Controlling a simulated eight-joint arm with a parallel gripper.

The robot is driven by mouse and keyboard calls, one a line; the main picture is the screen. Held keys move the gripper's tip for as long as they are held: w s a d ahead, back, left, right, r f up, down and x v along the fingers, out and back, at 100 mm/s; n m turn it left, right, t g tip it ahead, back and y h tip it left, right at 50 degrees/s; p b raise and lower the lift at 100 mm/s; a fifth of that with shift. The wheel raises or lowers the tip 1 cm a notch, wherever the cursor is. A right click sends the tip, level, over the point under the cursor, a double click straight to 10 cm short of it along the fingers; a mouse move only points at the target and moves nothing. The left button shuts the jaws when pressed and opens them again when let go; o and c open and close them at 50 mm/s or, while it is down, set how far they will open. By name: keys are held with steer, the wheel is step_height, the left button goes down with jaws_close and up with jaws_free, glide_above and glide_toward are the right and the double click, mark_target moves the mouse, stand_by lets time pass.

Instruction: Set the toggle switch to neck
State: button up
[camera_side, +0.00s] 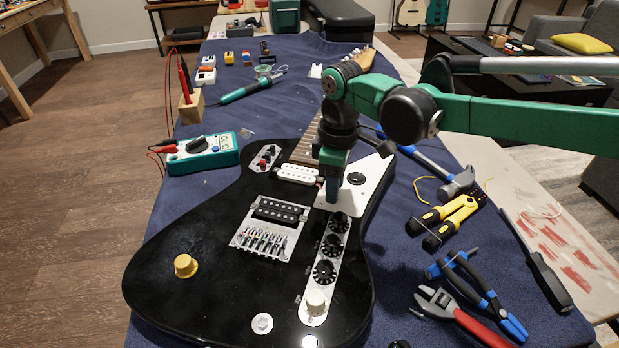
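A black electric guitar (215,220) lies face up on the blue bench cover. A white plate (372,180) on its right side carries a round black piece (356,179), which may be the toggle switch's base. I cannot make out a lever or its position. My gripper (333,197) points down at the white plate's left part, just left of the black piece. Its fingers look close together, but I cannot tell whether they are open, shut or touching anything. They hide part of the plate.
The white pickup (298,174) and the control strip with black knobs (325,271) are close to my gripper. Yellow-black wire strippers (446,221), blue pliers (478,290) and a hammer (455,184) lie to the right. A teal multimeter (203,153) lies at left.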

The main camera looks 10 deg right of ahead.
steer(key=shift+r, duration=0.1)
steer(key=shift+r, duration=3.4)
steer(key=shift+d+r, duration=0.2)
steer(key=shift+d, duration=0.05)
steer(key=s+d+r+m+t, duration=0.2)
steer(key=d+r+m, duration=0.1)
steer(key=d, duration=0.4)
steer(key=s+d+r+m+t, duration=0.1)
steer(key=s+d+r+m, duration=0.2)
steer(key=d, duration=0.3)
steer(key=s+d+f+m+t, duration=0.4)
steer(key=s+d+f+m, duration=0.1)
steer(key=s+d, duration=0.4)
steer(key=shift+s+m, duration=0.15)
steer(key=shift+m, duration=0.55)
